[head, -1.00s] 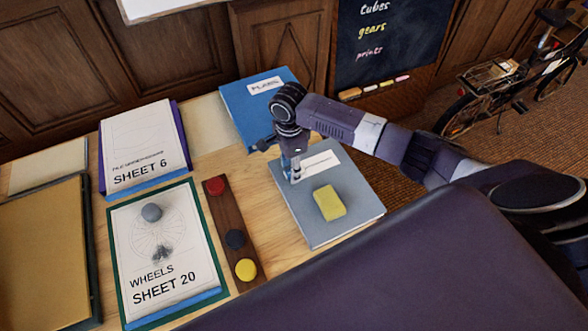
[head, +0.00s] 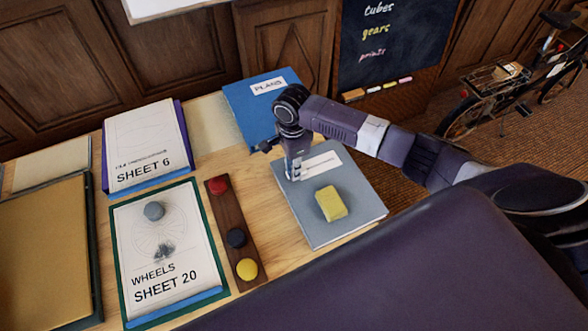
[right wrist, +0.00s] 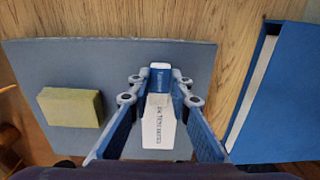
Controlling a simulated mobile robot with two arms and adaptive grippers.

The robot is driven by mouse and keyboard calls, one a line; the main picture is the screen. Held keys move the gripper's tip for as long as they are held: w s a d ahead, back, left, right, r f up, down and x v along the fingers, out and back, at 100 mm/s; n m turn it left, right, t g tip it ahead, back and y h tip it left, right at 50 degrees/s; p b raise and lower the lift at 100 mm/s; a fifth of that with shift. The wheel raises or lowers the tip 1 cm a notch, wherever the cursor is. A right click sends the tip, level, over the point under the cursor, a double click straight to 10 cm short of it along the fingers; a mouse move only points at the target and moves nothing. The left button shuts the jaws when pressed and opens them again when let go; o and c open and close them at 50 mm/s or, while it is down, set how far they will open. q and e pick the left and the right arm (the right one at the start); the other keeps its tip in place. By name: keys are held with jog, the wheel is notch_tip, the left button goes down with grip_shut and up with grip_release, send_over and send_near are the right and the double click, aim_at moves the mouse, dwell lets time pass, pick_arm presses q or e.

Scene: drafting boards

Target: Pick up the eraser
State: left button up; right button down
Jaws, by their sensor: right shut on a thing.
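The eraser (right wrist: 160,77), a small block with a blue sleeve and a white end, shows in the right wrist view between my right fingertips. My right gripper (right wrist: 160,88) is shut on it, one finger at each side. In the head view my right gripper (head: 295,172) points down over the far left part of the grey book (head: 318,225), and its fingers mostly hide the eraser. I cannot tell whether the eraser touches the book. My left gripper is not in view.
A yellow block (head: 331,204) lies on the grey book near the gripper. A dark strip (head: 226,215) with red, black and yellow round pieces and sheet stacks lie to the left. Bare wood shows between strip and grey book.

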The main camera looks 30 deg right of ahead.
jog(key=shift+r, duration=0.4)
notch_tip(320, 180, up, 19)
jog(key=shift+b, duration=0.35)
jog(key=c, duration=2.4)
grip_release()
grip_shut()
